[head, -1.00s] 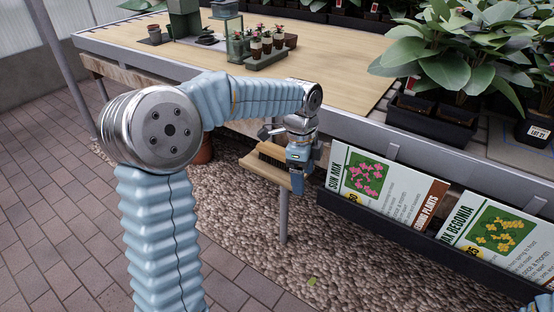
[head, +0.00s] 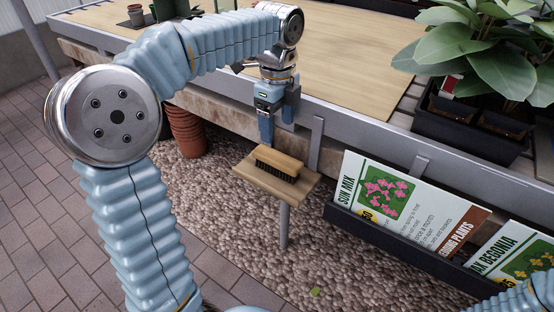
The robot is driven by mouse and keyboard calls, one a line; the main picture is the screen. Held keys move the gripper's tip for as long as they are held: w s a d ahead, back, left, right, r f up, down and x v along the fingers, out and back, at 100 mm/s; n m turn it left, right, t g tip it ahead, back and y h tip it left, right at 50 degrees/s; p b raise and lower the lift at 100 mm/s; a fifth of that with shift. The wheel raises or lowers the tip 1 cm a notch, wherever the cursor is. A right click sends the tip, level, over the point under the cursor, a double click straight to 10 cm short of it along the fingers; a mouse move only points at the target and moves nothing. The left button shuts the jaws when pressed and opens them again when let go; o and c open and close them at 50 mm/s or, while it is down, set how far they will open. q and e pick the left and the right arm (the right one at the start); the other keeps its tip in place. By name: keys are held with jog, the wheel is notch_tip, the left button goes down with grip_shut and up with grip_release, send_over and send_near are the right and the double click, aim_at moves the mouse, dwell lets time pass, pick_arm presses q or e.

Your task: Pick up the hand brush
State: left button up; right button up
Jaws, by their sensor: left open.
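The hand brush (head: 279,163), with a wooden back and dark bristles facing down, lies on a small wooden shelf (head: 265,182) on a post, just in front of the big table. My left gripper (head: 279,128) is above and behind the brush, pointing down, open and empty, apart from it. The left arm comes in from the left and bends over to the gripper. At the bottom right corner a piece of my right arm shows; its gripper is out of the picture.
The wooden table (head: 345,60) with a grey metal edge lies behind the shelf. Plant signs (head: 375,195) stand in a dark rack (head: 400,238) to the right. Stacked terracotta pots (head: 186,131) stand to the left below the table. A potted plant (head: 480,115) is at the right.

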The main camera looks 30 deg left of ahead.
aim_at(277, 156)
pick_arm(q)
notch_tip(277, 156, down, 6)
jog(key=shift+b, duration=0.5)
notch_tip(277, 156, down, 5)
jog(key=shift+s+d+f+b, duration=0.1)
jog(key=shift+s+f+b, duration=0.1)
jog(key=shift+b, duration=0.45)
jog(key=c, duration=1.1)
jog(key=shift+w+r+p, duration=0.1)
jog(key=shift+r+p, duration=0.35)
jog(key=shift+r, duration=1.15)
jog(key=s+d+r, duration=0.3)
jog(key=s+d+r+p, duration=0.1)
jog(key=s+d+r, duration=0.2)
jog(key=d, duration=0.1)
jog(key=s+d+r, duration=0.2)
jog(key=d+r, duration=0.2)
jog(key=shift+s, duration=0.4)
